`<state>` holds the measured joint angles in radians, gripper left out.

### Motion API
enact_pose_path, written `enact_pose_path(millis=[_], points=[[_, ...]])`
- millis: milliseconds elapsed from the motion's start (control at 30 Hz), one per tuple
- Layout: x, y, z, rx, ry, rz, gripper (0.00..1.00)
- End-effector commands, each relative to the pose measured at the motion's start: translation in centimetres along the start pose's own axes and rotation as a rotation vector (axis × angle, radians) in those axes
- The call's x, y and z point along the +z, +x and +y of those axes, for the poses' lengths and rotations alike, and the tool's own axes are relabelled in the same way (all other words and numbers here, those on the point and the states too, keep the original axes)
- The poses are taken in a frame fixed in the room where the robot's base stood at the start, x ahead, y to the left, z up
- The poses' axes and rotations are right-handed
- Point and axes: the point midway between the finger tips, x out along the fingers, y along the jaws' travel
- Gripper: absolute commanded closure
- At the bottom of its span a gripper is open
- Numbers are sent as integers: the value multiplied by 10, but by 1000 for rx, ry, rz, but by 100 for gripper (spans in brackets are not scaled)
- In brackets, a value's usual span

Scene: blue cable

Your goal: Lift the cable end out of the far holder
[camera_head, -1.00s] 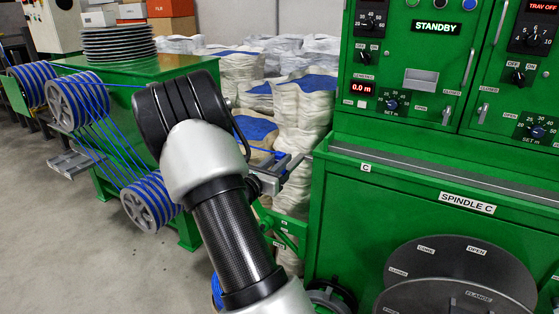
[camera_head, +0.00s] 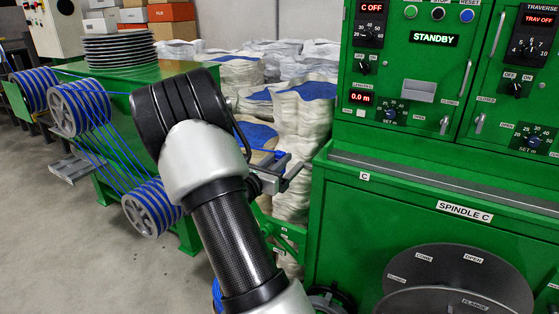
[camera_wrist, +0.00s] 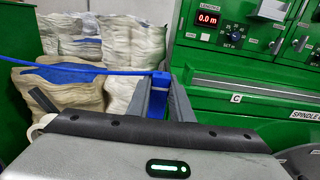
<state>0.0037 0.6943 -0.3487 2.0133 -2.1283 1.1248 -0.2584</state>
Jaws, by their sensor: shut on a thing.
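In the wrist view my gripper (camera_wrist: 163,92) is shut on the blue cable end (camera_wrist: 160,82), which sits between its two grey fingers. The blue cable (camera_wrist: 85,69) runs from the fingers to the left edge of that view. In the head view my gripper (camera_head: 287,173) is beside the left end of the green machine, partly hidden behind my wrist. I cannot make out the far holder in either view, so I cannot tell whether the cable touches it.
The green machine (camera_head: 345,220) with its control panels stands close on the right. White sacks (camera_head: 303,125) are stacked behind my gripper. Grey pulleys (camera_head: 68,108) wound with blue cable are at the left, beside a green table (camera_head: 135,70). Bare floor lies at lower left.

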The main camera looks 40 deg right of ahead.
Motion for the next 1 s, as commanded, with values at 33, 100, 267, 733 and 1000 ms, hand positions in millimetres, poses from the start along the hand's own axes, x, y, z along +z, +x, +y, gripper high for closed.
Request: enact_pose_path(millis=[33,100,267,733,1000], points=[[4,0,0,0,0,-1,100],[7,0,0,0,0,-1,100],[14,0,0,0,1,-1,100],[22,0,0,0,1,-1,100],[15,-24,19,26,7,5,100]])
